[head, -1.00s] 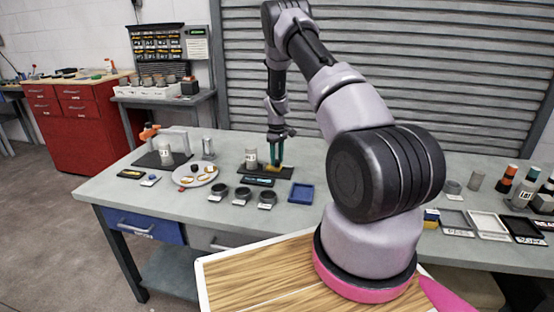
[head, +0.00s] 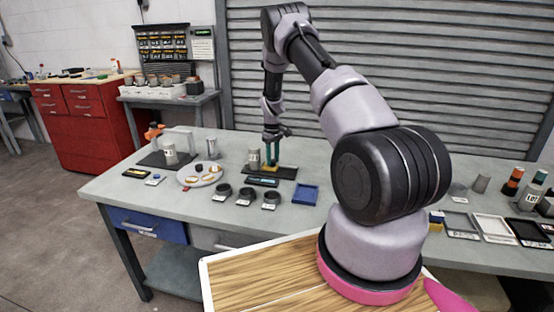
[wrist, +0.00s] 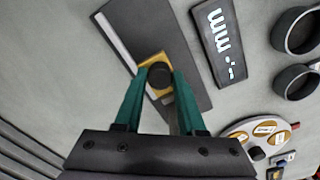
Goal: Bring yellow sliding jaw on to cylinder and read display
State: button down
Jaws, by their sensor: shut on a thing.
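My gripper (head: 271,160) has its green fingers closed around the black knob (wrist: 160,75) of the yellow sliding jaw (wrist: 153,58). The yellow jaw also shows low at the fingertips in the head view (head: 270,169). It sits on the dark gauge base (head: 286,173). A pale grey labelled cylinder (head: 254,159) stands upright just left of my fingers; I cannot tell whether the jaw touches it. The display (head: 263,182) lies in front of the base. In the wrist view the display (wrist: 218,42) shows "mm" and small marks, turned, with no number I can read.
Several dark rings (head: 245,194) stand with labels in front of the gauge. A round plate (head: 199,180) with small parts is to the left, a blue tray (head: 305,194) to the right. A second dark base (head: 163,160) with a cylinder stands further left.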

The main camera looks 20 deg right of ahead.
aim_at(273, 160)
jog(key=c, duration=0.5)
grip_release()
notch_tip(273, 160, up, 11)
jog(key=shift+f, duration=0.1)
dwell(0.7)
